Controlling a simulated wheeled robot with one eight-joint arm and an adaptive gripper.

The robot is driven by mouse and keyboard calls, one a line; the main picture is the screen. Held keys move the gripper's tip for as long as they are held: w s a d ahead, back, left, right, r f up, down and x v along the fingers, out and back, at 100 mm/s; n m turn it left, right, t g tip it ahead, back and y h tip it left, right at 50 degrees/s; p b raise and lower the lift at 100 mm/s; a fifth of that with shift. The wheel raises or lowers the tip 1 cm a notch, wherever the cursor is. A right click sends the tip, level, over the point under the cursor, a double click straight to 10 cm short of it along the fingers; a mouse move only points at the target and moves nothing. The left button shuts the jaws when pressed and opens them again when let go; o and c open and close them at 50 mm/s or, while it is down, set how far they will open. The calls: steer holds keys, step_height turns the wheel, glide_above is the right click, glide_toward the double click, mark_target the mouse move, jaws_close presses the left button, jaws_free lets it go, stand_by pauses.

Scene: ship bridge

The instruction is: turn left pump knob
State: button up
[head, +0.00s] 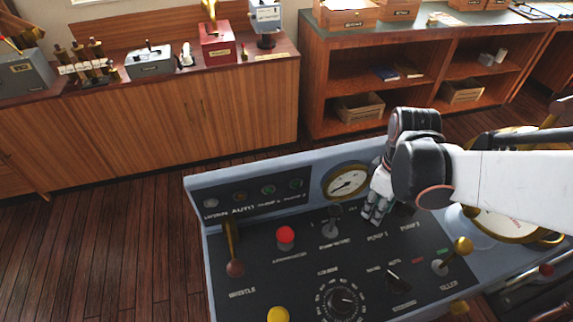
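The blue-grey control console (196,193) with a dark panel stands in front of me. My arm reaches in from the right. My gripper (374,212) points down at the panel, over the area just above two labels that seem to read PUMP 1 and PUMP 2. The left pump knob above the PUMP 1 label is hidden behind my gripper's fingers. I cannot tell whether the fingers touch it or how far apart they are.
Left of my gripper are a small switch (331,229), a red button (285,235) and a round gauge (347,182). Nearer are a large dial (342,303), a yellow button (278,314), a whistle lever (233,253) and a brass-knobbed tiller lever (462,246). Wooden cabinets (160,130) line the back.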

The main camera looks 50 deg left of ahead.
steer(key=shift+s+a+f+b, duration=0.1)
steer(key=shift+a+f+b, duration=0.1)
steer(key=shift+f, duration=0.3)
steer(key=shift+s+a+f+b, duration=0.1)
steer(key=shift+a+f+b, duration=0.1)
steer(key=shift+f, duration=0.3)
jaws_close()
steer(key=shift+r, duration=0.1)
steer(key=m, duration=0.6)
steer(key=shift+s, duration=0.1)
steer(key=m, duration=0.5)
steer(key=shift+r+m, duration=0.1)
steer(key=shift+m, duration=0.2)
